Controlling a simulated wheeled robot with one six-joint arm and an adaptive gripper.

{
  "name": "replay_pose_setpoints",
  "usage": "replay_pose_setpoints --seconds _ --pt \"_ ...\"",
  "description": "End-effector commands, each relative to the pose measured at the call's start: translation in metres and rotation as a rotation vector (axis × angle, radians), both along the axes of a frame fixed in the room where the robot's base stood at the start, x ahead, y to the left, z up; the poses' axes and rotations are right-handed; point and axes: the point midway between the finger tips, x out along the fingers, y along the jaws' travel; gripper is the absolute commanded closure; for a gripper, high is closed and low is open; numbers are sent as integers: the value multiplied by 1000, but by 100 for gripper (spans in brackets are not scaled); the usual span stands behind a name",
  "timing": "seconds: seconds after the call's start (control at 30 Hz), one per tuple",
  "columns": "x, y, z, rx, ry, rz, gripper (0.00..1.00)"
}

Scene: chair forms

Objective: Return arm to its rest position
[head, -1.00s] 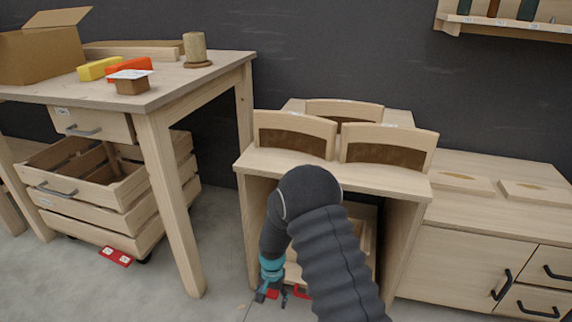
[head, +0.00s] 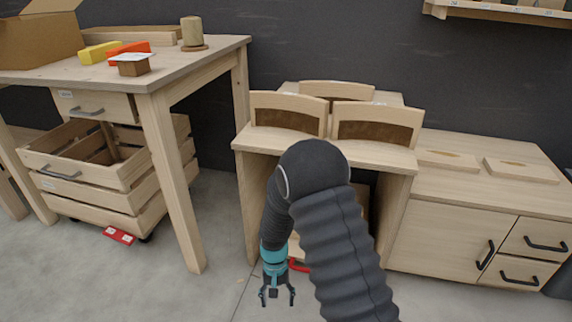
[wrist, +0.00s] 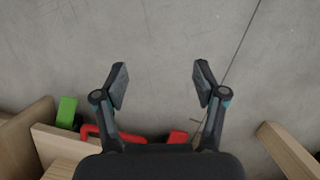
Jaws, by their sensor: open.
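My gripper (head: 277,296) hangs low over the concrete floor in front of the small wooden stand (head: 330,152). In the wrist view my gripper (wrist: 160,85) is open, with nothing between its two fingers and bare floor beyond them. My dark ribbed arm hides part of the stand's front opening in the head view.
A red clamp-like thing (wrist: 100,132) and a green piece (wrist: 67,112) lie behind the gripper. A workbench (head: 170,75) stands left, above a slatted crate (head: 90,190). A low cabinet (head: 440,235) stands right. The floor between bench and stand is clear.

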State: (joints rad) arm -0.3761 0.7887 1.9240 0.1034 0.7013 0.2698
Motion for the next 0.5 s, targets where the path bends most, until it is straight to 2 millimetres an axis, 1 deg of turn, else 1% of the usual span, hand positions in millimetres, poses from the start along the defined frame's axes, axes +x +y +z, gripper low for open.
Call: replay_pose_setpoints --seconds 0.03,0.17,0.27,0.3,0.5 --pt "-2 -4 13 4 -3 10 29" --pt "-9 -14 45 14 -9 42 29" --pt "-16 -25 77 25 -23 68 29" --pt "-19 -30 92 30 -31 78 29" --pt "-38 -56 162 50 -84 118 29"
